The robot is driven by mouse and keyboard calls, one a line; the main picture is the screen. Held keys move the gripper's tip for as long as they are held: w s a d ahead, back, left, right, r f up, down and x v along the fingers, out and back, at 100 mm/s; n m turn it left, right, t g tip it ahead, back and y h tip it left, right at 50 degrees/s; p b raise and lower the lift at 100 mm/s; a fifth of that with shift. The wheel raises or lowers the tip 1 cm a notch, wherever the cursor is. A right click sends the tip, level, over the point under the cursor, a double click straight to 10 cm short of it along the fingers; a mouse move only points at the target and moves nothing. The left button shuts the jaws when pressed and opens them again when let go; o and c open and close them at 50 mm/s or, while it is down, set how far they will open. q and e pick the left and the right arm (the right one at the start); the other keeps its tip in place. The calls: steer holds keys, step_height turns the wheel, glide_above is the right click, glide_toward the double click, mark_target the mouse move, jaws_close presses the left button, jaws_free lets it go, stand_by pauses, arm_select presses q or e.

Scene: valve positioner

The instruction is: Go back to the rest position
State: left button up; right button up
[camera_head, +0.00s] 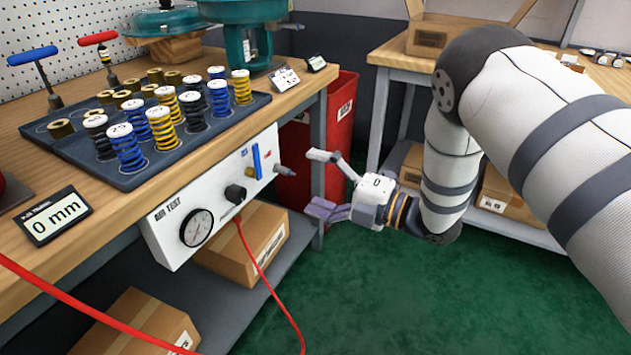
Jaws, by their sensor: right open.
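My right gripper (325,183) hangs over the green floor, to the right of the wooden workbench (95,225) and below its top. Its two fingers are spread apart, point left and hold nothing. The upper finger is near the fitting at the right end of the white test panel (215,205); I cannot tell if they touch. My right arm (540,130) comes in from the right edge and bends down to the gripper. My left gripper is not in view.
A dark tray (165,165) with several blue, yellow and black springs sits on the workbench. A red hose (262,280) hangs from the panel. A red bin (340,125) stands behind the gripper. A second table (385,60) is at the back right. Green floor (400,300) is open below.

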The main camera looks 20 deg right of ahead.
steer(key=s+d+f+m+g+h+p, duration=0.2)
steer(key=s+f+m+g+h+p, duration=0.5)
steer(key=s+f+m, duration=0.95)
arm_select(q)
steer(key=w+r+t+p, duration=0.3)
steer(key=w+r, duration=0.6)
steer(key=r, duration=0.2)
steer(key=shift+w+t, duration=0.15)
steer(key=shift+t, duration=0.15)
arm_select(e)
steer(key=s+r+m+g+h, duration=0.2)
steer(key=s+m+g, duration=0.3)
steer(key=s, duration=1.1)
steer(key=s+r+m+g+h, duration=0.1)
steer(key=s+m+g, duration=0.3)
steer(key=s, duration=1.3)
steer(key=shift+s+a+r+m+g+h, duration=0.25)
steer(key=shift+r+m+g+h, duration=0.15)
steer(key=shift+m+h, duration=0.1)
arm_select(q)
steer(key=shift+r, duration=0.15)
arm_select(e)
steer(key=shift+w, duration=0.1)
